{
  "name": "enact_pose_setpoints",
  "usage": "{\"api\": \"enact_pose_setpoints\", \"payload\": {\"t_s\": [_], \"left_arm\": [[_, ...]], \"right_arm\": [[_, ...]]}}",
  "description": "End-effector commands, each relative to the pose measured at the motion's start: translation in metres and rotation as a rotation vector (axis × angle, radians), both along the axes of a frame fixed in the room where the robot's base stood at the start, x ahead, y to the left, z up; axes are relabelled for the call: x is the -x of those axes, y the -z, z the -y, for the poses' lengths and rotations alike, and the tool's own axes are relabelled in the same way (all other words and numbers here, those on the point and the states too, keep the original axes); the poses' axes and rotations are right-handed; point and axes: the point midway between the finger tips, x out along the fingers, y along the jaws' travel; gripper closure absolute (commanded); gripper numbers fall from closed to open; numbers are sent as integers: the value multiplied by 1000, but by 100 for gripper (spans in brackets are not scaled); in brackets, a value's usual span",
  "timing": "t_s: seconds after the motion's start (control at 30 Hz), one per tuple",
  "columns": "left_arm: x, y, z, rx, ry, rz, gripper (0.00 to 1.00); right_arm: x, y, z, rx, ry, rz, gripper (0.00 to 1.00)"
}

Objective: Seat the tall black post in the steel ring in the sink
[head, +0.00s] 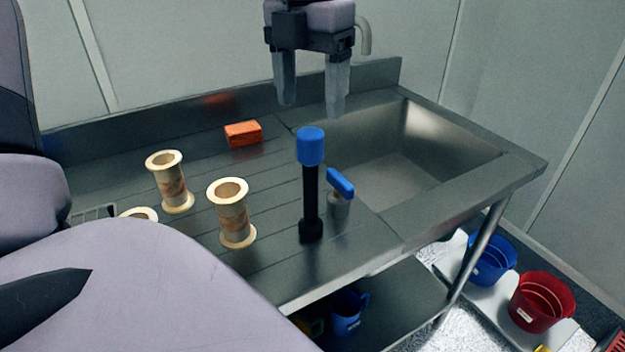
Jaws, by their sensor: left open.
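The tall black post (311,200) with a blue cap stands upright on the steel drainboard, near its front edge and left of the sink. My left gripper (311,110) is open and empty, pointing down. In the picture its two fingertips are just above the blue cap, apart from it; I cannot tell the depth between them. The sink basin (400,180) is to the right of the post. I cannot make out a steel ring in the part of the basin that shows; its near side is hidden by the rim. My right gripper is not in view.
A blue-handled valve (341,184) stands close behind the post on the right. Cream spools (232,212) stand left of it. An orange block (243,134) lies further back. A tap (365,38) is behind my gripper. Blue (490,262) and red (541,303) buckets are below right.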

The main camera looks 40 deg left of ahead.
Motion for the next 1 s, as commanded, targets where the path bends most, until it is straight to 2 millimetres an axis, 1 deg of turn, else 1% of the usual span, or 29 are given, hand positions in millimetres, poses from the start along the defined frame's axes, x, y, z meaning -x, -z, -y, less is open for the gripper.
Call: {"api": "enact_pose_setpoints", "payload": {"t_s": [0.27, 0.5, 0.6, 0.87, 0.97, 1.0], "left_arm": [[2, 25, 1, -16, 7, -12, 31], [3, 60, 1, -15, 6, -11, 31], [3, 69, 1, -16, 4, -8, 31], [3, 72, 1, -15, 3, -6, 31], [3, 72, 1, -15, 3, -6, 60], [3, 72, 1, -15, 3, -6, 73]], "right_arm": [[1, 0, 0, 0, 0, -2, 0], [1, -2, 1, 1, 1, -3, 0], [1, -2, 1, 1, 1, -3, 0], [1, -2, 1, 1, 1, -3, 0], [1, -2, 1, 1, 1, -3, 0], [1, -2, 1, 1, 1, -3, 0]]}}
